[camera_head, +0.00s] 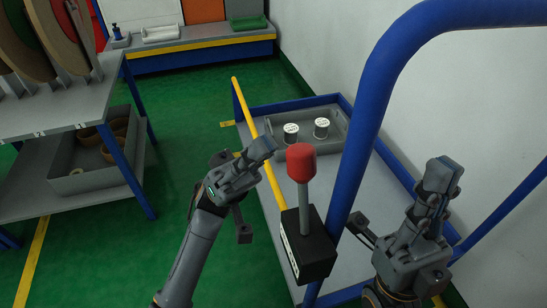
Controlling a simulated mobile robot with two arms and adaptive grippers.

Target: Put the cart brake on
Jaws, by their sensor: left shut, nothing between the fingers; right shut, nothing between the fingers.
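The cart (263,114) has a blue tubular handle (374,90), a grey deck and a yellow edge. The brake lever has a red knob (301,157) on a grey rod and stands upright from a black box (307,245) on the handle post. My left gripper (268,146) is shut and empty, just left of the red knob, with a small gap showing. My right gripper (443,167) is shut and empty, right of the handle post and apart from the lever.
A grey tray (340,141) with two white-topped spools (321,127) sits on the cart. A shelf table (73,113) with large reels stands at left. A workbench (204,40) is at the back. A white wall is at right; green floor is free between table and cart.

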